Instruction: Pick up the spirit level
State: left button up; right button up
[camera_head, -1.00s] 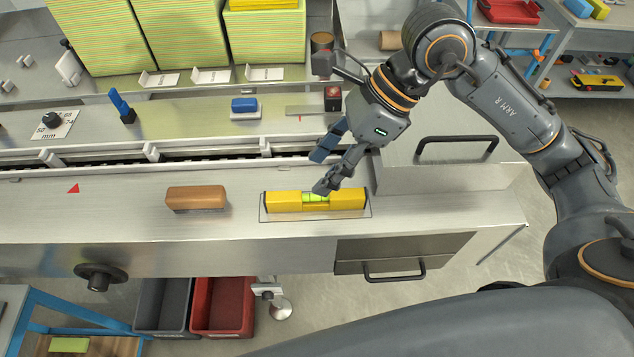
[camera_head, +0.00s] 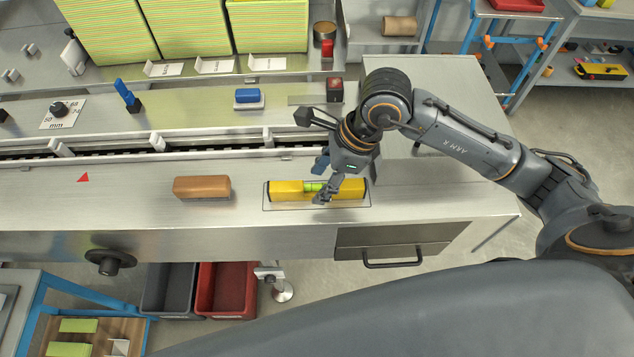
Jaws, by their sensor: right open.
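The spirit level (camera_head: 289,190) is a yellow bar with a green vial in its middle. It lies within a dark outline on the steel bench top, near the front edge. My right gripper (camera_head: 322,182) is open, with its fingers pointing down at the level's middle. One finger is in front of the level on the near side and hides part of it beside the vial. The other finger is at the far side. I cannot tell whether either touches it. My left gripper is not in view.
A brown wooden block (camera_head: 202,188) lies left of the level on the bench top (camera_head: 120,215). Behind runs a slotted rail with a blue-topped block (camera_head: 248,97) beyond it. A drawer front with a black handle (camera_head: 392,258) is below the level. Grey and red bins (camera_head: 227,290) stand underneath.

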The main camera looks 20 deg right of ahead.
jog(key=shift+x, duration=1.25)
grip_shut()
jog(key=shift+w+r, duration=0.1)
jog(key=shift+r, duration=0.05)
